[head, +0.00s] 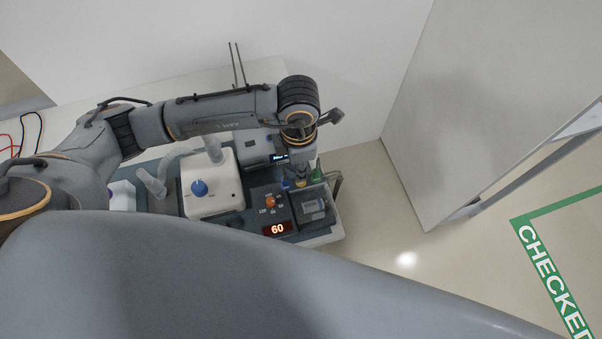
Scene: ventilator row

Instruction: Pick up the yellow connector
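The yellow connector (301,183) shows as a small patch of yellow right below my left gripper, between a blue connector (286,184) and a green connector (316,174). Most of it is hidden by the gripper. My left arm reaches in from the left, and my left gripper (299,175) points down at the yellow connector. The fingers are too small and covered to tell whether they are open, shut or touching it. My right gripper is not in view.
A white unit with a blue knob (199,188) stands left of the connectors. An orange knob (270,201) and a red "60" display (277,229) are in front. A bin holding a dark box (313,207) sits at the right end. A panel (455,90) stands right; floor between is clear.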

